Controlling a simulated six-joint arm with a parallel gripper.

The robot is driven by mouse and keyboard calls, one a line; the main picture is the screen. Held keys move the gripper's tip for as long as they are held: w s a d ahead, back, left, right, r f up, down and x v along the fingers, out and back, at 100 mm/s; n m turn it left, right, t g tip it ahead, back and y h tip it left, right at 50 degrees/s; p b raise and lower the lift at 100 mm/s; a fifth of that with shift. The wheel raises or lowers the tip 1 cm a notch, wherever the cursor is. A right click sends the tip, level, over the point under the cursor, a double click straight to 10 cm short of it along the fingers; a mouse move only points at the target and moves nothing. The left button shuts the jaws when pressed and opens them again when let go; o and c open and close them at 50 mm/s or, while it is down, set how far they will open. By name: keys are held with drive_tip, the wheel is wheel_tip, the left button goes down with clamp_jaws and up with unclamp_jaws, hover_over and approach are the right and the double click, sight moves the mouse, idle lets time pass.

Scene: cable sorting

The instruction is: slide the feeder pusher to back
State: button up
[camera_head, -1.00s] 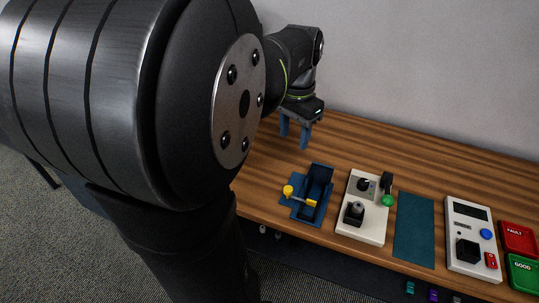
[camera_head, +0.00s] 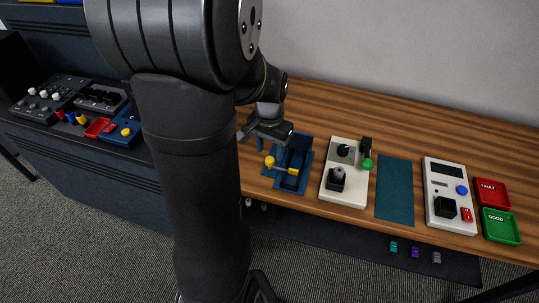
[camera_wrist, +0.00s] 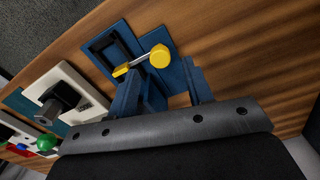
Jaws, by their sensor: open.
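The dark blue feeder (camera_head: 305,150) stands on the wooden table, just left of the light control box. Its yellow pusher has a round knob (camera_head: 270,161) on the feeder's left side, and a yellow part reaches across the channel. In the wrist view the yellow knob (camera_wrist: 158,56) and the blue feeder base (camera_wrist: 117,31) lie beyond my fingers. My gripper (camera_head: 271,148) is open over the back of the feeder, close to the pusher. In the wrist view my gripper (camera_wrist: 165,86) has its blue fingers apart, near the knob. I cannot tell whether they touch the feeder.
A light box with a black knob and green-tipped lever (camera_head: 345,190) stands right of the feeder. Further right are a teal mat (camera_head: 395,190), a meter box (camera_head: 436,180), and red FAULT (camera_head: 492,191) and green GOOD (camera_head: 500,226) trays. The table behind is clear.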

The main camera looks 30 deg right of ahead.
sight(270, 159)
drive_tip(key=shift+f, duration=1.75)
